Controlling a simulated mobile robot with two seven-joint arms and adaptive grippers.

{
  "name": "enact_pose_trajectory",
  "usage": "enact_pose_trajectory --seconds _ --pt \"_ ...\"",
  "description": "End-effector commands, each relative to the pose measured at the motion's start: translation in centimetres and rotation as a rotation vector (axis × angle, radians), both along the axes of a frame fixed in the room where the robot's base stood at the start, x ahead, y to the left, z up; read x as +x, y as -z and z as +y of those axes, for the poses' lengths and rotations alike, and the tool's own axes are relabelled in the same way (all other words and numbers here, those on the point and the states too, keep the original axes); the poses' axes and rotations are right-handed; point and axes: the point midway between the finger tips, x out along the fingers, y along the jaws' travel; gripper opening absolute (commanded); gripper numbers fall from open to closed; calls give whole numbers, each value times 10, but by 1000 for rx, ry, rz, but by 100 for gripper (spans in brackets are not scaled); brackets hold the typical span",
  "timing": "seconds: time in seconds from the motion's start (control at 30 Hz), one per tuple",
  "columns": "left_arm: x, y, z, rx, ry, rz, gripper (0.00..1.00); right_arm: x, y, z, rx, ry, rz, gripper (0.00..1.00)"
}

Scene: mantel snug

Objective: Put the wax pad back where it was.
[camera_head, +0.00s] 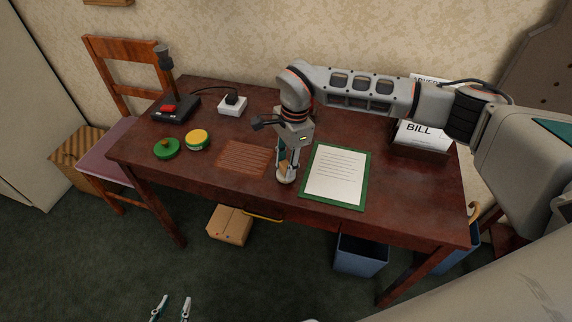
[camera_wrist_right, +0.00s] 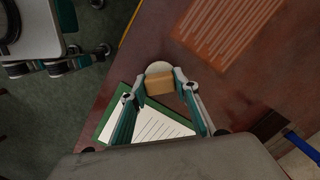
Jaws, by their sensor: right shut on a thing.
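The wax pad looks to be a small tan block (camera_wrist_right: 159,86). My right gripper (camera_wrist_right: 160,82) is shut on it, with a fingertip on each side. In the head view my right gripper (camera_head: 286,168) points down over the desk, between the brown slatted mat and the green board, partly hiding the pad. A pale round piece (camera_wrist_right: 158,68) shows just beyond the pad; I cannot tell whether they touch. A yellow-green tin (camera_head: 196,140) and a green round lid (camera_head: 166,149) stand at the desk's left. My left gripper (camera_head: 171,308) is open and empty, low over the floor.
On the desk (camera_head: 400,200) are the slatted mat (camera_head: 243,158), the green board with paper (camera_head: 336,176), a black device with a red button (camera_head: 169,108), a white socket box (camera_head: 232,106) and a bill holder (camera_head: 424,136). A chair (camera_head: 128,70) stands left.

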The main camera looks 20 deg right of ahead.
Motion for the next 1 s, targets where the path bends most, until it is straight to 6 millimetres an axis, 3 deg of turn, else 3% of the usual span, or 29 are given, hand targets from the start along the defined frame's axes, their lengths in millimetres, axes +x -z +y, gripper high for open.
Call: enact_pose_trajectory --seconds 0.13,0.17,0.2,0.23,0.67,1.0 --pt "0 1 0 0 0 1 32 0 3 0 0 0 1 13" --pt "0 1 0 0 0 1 32 0 4 0 0 1 1 32" --pt "0 1 0 1 -1 0 32 0 3 0 0 1 1 43" --pt "0 1 0 1 -1 0 32 0 3 0 0 1 1 47" --pt "1 0 0 0 -1 -1 32 1 -4 0 0 0 -2 47" --pt "0 -1 0 -2 -2 2 32 3 -66 -8 0 0 -4 47"
